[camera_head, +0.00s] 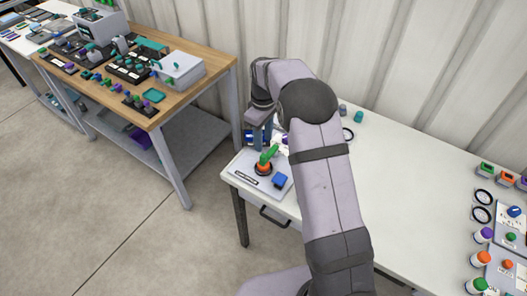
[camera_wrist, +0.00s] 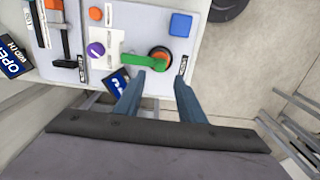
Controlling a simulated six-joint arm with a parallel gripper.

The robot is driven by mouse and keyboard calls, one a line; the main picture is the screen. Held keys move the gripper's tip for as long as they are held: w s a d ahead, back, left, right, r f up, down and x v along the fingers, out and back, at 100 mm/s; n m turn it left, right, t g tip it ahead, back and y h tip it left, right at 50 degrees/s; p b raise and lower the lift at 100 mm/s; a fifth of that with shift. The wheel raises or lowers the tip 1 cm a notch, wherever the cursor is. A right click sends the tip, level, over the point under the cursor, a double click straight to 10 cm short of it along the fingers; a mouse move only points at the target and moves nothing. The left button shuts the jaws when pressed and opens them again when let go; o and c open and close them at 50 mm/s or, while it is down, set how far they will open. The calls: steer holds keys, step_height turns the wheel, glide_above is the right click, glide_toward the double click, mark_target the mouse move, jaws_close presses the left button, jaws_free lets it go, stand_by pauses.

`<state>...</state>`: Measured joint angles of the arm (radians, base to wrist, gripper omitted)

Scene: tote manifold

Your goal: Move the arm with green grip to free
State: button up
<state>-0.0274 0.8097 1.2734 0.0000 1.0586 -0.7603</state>
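The arm with green grip (camera_wrist: 147,62) is a short bar on a round orange-and-dark hub (camera_wrist: 160,55), fixed to a light grey panel (camera_wrist: 134,17). In the wrist view the bar points left from the hub. In the head view the green grip (camera_head: 269,154) slants up and right from the hub. My gripper (camera_wrist: 159,79) is open and empty, its two blue fingers apart just below the hub in the wrist view. In the head view my gripper (camera_head: 261,135) is above the panel and partly hidden by my wrist. I cannot tell whether a finger touches the green grip.
A blue block (camera_wrist: 181,25) sits near the hub. A purple knob (camera_wrist: 96,49), an orange button (camera_wrist: 96,13) and a blue "OPEN" card (camera_wrist: 10,57) lie to the left. The white table (camera_head: 410,180) holds more panels at right. A wooden workbench (camera_head: 205,62) stands at left.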

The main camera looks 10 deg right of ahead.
mark_target(264, 156)
steer(key=shift+f+p, duration=1.3)
steer(key=shift+f, duration=2.2)
jaws_close()
